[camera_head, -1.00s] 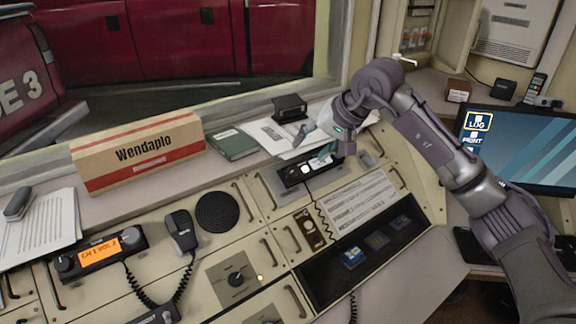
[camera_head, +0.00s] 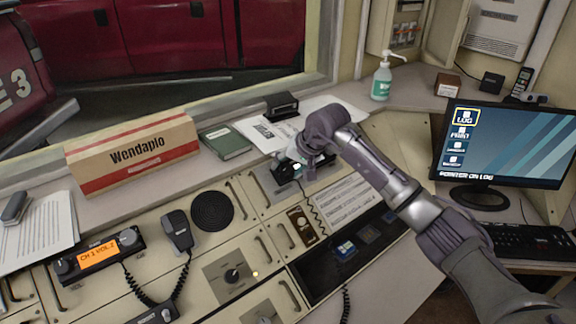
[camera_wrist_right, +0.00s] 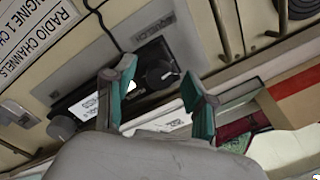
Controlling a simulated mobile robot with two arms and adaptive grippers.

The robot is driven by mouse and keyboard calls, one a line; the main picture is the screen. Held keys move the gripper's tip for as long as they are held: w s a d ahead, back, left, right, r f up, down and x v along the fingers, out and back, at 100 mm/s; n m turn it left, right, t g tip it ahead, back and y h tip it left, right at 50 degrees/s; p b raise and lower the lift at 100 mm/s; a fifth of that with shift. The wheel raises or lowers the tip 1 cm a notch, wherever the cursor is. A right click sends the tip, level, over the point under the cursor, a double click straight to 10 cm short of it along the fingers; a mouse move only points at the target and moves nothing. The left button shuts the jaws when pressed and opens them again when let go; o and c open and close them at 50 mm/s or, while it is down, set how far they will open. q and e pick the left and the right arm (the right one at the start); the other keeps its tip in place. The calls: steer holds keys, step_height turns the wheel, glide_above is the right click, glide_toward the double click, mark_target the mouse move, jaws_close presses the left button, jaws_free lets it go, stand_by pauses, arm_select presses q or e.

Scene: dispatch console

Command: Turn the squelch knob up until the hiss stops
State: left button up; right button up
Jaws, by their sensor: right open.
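The squelch knob (camera_wrist_right: 160,73) is a dark round knob beside a label reading SQUELCH, seen upside down in the right wrist view. It sits on a dark radio unit (camera_wrist_right: 85,105) with a pale display strip. My right gripper (camera_wrist_right: 159,79) is open, with its teal-padded fingertips on either side of the knob in that picture. I cannot tell whether they touch it. In the head view my right gripper (camera_head: 296,168) is over the radio unit (camera_head: 283,174) and hides much of it, including the knob. My left gripper is not in view.
A black box (camera_head: 281,106), a green book (camera_head: 227,143) and papers lie on the ledge behind. A handset (camera_head: 178,231) and an orange-lit radio (camera_head: 97,254) are at left. A monitor (camera_head: 510,145) and a pump bottle (camera_head: 381,82) are at right. A coiled cord runs down beside the unit.

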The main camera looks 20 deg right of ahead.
steer(key=shift+f, duration=0.1)
jaws_close()
stand_by(0.3)
steer(key=shift+f+m+b, duration=0.1)
steer(key=shift+m+b, duration=0.75)
steer(key=shift+m, duration=0.05)
steer(key=shift+m+b, duration=0.9)
steer(key=shift+m, duration=0.3)
steer(key=m+b, duration=0.2)
steer(key=m, duration=0.1)
steer(key=shift+a+t, duration=0.1)
steer(key=shift+t, duration=0.2)
steer(key=shift+m+b, duration=0.45)
steer(key=shift+m, duration=0.85)
